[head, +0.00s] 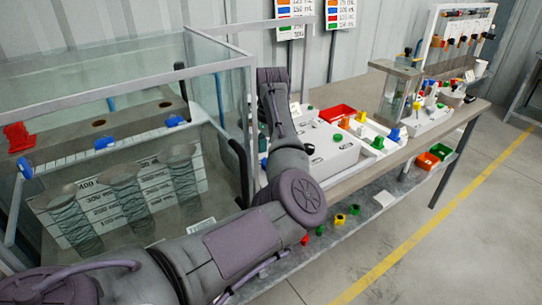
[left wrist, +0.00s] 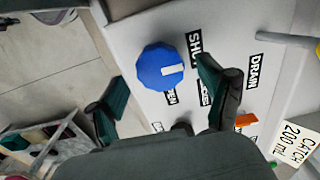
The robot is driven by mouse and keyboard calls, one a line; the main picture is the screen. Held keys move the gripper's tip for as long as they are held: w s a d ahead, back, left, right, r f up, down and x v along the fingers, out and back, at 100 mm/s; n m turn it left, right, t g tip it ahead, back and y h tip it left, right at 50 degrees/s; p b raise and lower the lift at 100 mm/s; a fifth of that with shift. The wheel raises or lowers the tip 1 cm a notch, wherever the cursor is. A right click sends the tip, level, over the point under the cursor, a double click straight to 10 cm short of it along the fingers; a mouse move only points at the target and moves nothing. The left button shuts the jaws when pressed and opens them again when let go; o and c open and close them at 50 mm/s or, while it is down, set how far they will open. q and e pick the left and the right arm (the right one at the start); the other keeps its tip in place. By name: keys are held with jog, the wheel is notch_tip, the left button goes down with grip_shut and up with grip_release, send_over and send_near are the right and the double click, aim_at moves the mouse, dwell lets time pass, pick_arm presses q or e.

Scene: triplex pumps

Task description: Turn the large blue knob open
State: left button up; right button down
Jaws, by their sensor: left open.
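The large blue knob (left wrist: 158,66) sits on a white panel in the left wrist view. It has a white pointer mark lying nearly level across its right half. A black SHUT label (left wrist: 194,50) is to its right, and another label, partly covered, lies just below it. My left gripper (left wrist: 163,84) is open, with one dark green finger to the lower left of the knob and the other to its right. The fingers appear apart from the knob. In the head view my left arm reaches in from the lower left; its fingers and the large knob are not clearly visible there.
A DRAIN label (left wrist: 254,72) and a grey pipe (left wrist: 288,38) lie to the right on the panel. In the head view, a glass tank (head: 110,92) stands left of the arm.

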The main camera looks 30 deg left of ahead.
pick_arm(q)
jog(key=shift+f, duration=0.65)
jog(key=c, duration=1.2)
jog(key=shift+o, duration=0.2)
